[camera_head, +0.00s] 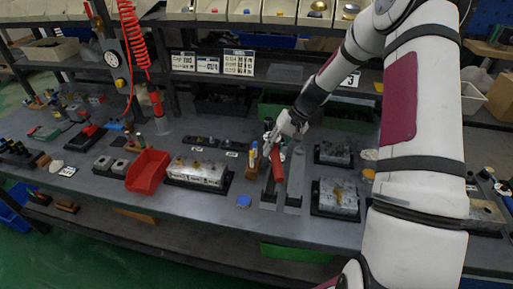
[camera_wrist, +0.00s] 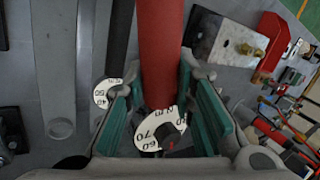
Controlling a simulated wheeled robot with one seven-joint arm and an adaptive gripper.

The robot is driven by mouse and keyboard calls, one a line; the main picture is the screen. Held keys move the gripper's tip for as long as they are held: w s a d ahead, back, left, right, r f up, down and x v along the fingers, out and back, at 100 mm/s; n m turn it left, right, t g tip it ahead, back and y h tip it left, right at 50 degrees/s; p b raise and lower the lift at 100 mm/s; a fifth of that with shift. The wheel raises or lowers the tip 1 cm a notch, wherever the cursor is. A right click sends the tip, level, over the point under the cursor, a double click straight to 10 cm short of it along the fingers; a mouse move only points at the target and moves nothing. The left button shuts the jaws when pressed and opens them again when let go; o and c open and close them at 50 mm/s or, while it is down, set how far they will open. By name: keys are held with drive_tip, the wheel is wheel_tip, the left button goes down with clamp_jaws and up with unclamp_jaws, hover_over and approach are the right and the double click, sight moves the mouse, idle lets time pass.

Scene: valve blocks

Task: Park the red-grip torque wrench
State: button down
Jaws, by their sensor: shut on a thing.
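The red-grip torque wrench (camera_wrist: 161,50) runs between the teal finger pads of my gripper (camera_wrist: 160,85) in the wrist view. My gripper is shut on it near a white dial (camera_wrist: 155,130) marked 60 and 70. In the head view the red grip (camera_head: 277,163) shows below my gripper (camera_head: 275,143), over grey strips on the bench. A dark-gripped wrench (camera_wrist: 119,40) with a similar dial (camera_wrist: 104,93) lies just left of it in the wrist view. I cannot tell whether the red grip touches the surface under it.
A long grey strip (camera_head: 295,182) lies right of the red grip. A valve block (camera_head: 198,173) on a black tray and a red bin (camera_head: 148,170) stand to the left. More valve blocks (camera_head: 339,195) stand to the right. The bench front (camera_head: 225,220) is mostly clear.

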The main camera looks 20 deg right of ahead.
drive_tip(key=s+d+f+m+t+h+b, duration=0.1)
drive_tip(key=s+d+f+m, duration=0.1)
drive_tip(key=d, duration=0.7)
drive_tip(key=shift+s+d+f+m, duration=0.15)
drive_tip(key=shift+s+f+m, duration=0.05)
drive_tip(key=shift+f+m, duration=0.55)
drive_tip(key=shift+f+b, duration=0.65)
drive_tip(key=shift+f, duration=1.9)
drive_tip(key=shift+f+b, duration=0.35)
drive_tip(key=shift+f, duration=1.65)
drive_tip(key=c, duration=1.3)
unclamp_jaws()
drive_tip(key=v, duration=1.2)
drive_tip(key=shift+s, duration=0.2)
